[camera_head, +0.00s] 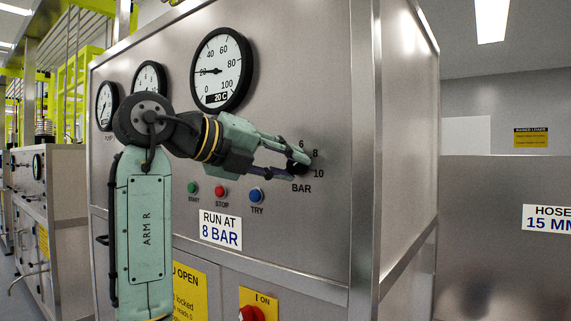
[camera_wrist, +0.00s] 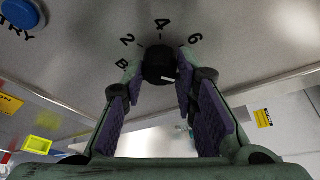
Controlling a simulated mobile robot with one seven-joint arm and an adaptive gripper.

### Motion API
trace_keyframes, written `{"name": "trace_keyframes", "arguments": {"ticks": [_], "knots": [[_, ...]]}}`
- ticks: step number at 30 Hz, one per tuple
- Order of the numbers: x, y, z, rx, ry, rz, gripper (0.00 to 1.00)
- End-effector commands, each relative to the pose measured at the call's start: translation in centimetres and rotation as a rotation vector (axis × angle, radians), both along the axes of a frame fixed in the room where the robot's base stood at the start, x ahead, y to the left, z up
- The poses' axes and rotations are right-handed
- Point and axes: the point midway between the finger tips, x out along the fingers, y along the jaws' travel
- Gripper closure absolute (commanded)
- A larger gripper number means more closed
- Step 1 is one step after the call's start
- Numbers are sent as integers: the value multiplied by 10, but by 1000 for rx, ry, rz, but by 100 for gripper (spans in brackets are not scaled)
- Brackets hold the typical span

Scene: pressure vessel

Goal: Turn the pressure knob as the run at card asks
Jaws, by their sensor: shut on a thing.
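The black pressure knob (camera_head: 295,168) is on the steel panel, with 6, 8, 10 and BAR visible around it in the head view. My gripper (camera_head: 300,159) is shut on the knob, one finger on each side, and partly hides it. In the wrist view the knob (camera_wrist: 158,64) sits between my fingertips. Its white mark points right and slightly down, clockwise past the 6. The label there is hidden behind my finger; 2, 4 and 6 show. The run at card (camera_head: 220,230) reads "RUN AT 8 BAR".
Green start (camera_head: 193,188), red stop (camera_head: 221,192) and blue try (camera_head: 257,195) buttons sit below my gripper. A large gauge (camera_head: 221,69) reading about 20 and two smaller gauges are above. A red switch (camera_head: 250,313) is at the bottom. The panel's right edge lies beyond the knob.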

Motion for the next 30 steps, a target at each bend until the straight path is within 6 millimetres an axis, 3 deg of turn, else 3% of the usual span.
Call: {"name": "trace_keyframes", "arguments": {"ticks": [14,15,23,30], "knots": [[0,0,0,9,-6,1,100],[0,0,0,9,-6,1,71],[0,0,0,7,-6,0,53],[0,0,0,7,-6,0,53]]}}
